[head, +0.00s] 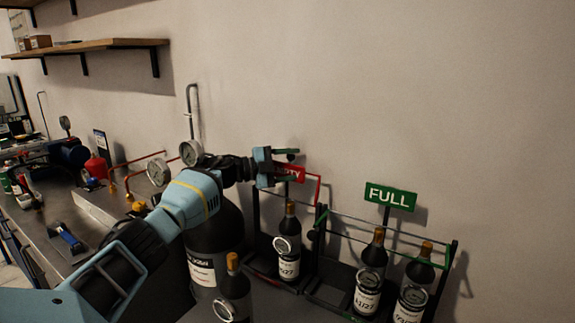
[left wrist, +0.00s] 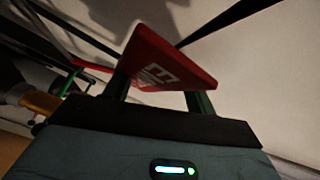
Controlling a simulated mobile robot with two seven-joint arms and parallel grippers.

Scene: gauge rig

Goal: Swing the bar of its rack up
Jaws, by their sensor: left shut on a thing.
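The left rack (head: 256,225) has a red bar (head: 319,190), whose right end rises above the frame and runs left toward my gripper. My left gripper (head: 284,168) is shut on this bar beside a red sign (head: 294,174), mostly covered in the head view. In the left wrist view the red sign (left wrist: 160,62) fills the space over both fingers (left wrist: 160,95), and a thin red bar (left wrist: 90,66) runs off to the left. The exact contact is hidden. A dark bottle (head: 289,245) stands in this rack. My right gripper is not in view.
A rack with a green bar (head: 420,240), a green FULL sign (head: 390,196) and two bottles stands at the right. A large dark cylinder (head: 225,225) and another bottle (head: 235,290) stand beneath my arm. The wall is close behind.

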